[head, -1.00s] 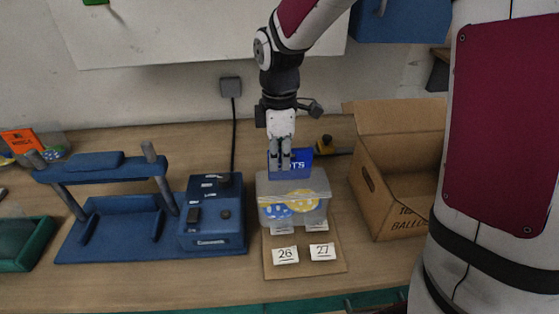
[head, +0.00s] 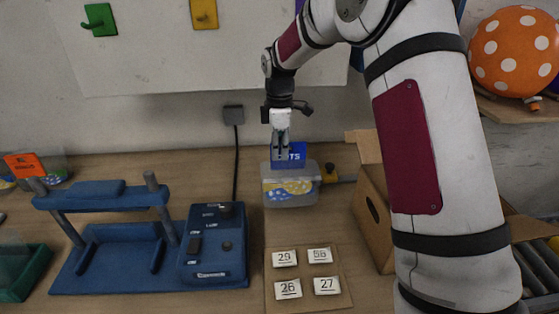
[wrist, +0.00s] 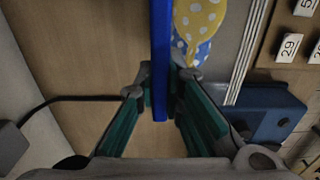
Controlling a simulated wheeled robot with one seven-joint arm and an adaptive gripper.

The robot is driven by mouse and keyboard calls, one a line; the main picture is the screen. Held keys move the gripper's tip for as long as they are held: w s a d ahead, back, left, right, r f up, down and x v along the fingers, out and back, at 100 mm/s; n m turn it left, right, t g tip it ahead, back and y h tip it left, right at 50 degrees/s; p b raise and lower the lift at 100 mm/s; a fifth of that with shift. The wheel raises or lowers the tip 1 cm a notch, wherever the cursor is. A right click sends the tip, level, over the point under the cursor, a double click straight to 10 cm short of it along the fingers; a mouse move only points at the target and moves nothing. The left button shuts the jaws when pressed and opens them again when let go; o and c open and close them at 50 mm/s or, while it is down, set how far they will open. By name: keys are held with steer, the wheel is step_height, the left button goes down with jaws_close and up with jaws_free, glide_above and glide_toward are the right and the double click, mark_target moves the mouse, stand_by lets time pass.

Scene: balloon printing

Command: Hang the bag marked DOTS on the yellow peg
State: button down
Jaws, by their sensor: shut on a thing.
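The bag marked DOTS has a blue header (head: 290,155) with the letters "TS" showing; the rest of the word is hidden behind my fingers. Its clear pouch (head: 291,187) holds yellow and blue dotted balloons. My gripper (head: 281,153) is shut on the header, and the bag hangs upright below it, above the table. In the wrist view my gripper (wrist: 160,85) pinches the header (wrist: 160,40), seen edge-on, with the balloons (wrist: 198,20) beside it. The yellow peg (head: 204,13) is on the white wall board, up and left of my gripper, cut by the top edge.
A green peg (head: 100,20) is left of the yellow one. A blue press (head: 110,230) with its control box (head: 213,245) stands left on the table. A board with number tags (head: 308,270) lies in front of the bag. A cardboard box (head: 372,215) is at the right.

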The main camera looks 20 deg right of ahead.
steer(key=shift+f+p, duration=0.3)
steer(key=shift+f, duration=1.6)
steer(key=c, duration=1.7)
jaws_free()
